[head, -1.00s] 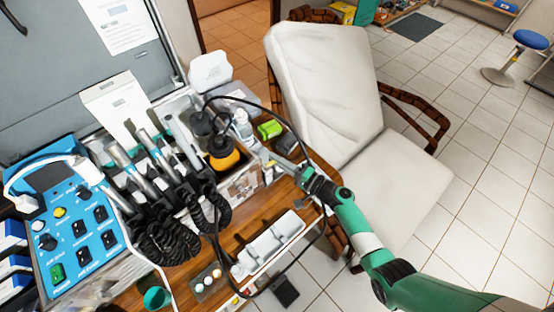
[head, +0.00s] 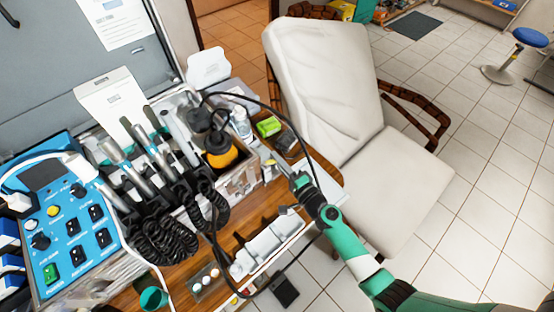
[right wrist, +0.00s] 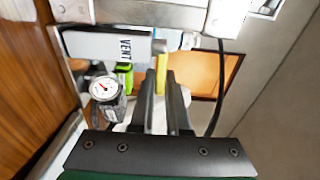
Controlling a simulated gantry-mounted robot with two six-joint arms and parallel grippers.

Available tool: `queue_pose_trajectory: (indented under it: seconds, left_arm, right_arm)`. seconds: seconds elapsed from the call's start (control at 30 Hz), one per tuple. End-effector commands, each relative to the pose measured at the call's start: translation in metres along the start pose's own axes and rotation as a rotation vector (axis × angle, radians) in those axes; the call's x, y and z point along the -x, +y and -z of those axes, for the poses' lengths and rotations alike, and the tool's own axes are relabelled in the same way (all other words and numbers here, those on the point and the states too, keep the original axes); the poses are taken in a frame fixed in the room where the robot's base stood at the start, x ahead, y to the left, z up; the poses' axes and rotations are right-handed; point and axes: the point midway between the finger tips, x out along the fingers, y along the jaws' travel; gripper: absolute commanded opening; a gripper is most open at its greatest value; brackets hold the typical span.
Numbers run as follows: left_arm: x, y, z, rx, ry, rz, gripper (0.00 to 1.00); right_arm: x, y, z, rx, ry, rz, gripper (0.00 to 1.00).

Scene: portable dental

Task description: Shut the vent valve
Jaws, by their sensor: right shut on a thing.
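The vent valve shows in the right wrist view as a grey block (right wrist: 108,46) marked VENT with a yellow lever (right wrist: 161,75). The lever stands between the dark fingers of my right gripper (right wrist: 164,92), which are shut on it. In the head view my right gripper (head: 291,174) is at the right side of the dental unit's metal case, above the table edge. The valve is small and partly hidden there. My left gripper is not in view.
A round gauge (right wrist: 104,88) sits beside the valve, and a dark cable (right wrist: 217,90) hangs to its right. In the head view a blue control panel (head: 60,215), corded handpieces (head: 150,160) and a white chair (head: 330,90) surround the wooden table.

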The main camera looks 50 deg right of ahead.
Motion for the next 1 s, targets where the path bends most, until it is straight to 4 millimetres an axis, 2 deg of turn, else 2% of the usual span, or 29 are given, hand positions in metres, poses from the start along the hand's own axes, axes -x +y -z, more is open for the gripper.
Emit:
queue_pose_trajectory:
  seconds: [0.53, 1.0]
  left_arm:
    - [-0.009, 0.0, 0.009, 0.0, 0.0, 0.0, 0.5]
    - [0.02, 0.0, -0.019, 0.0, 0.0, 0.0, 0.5]
  right_arm:
    - [0.015, 0.001, -0.016, 0.0, 0.51, -0.001, 0.0]
    - [0.022, 0.006, -0.026, -0.002, 0.871, 0.001, 0.0]
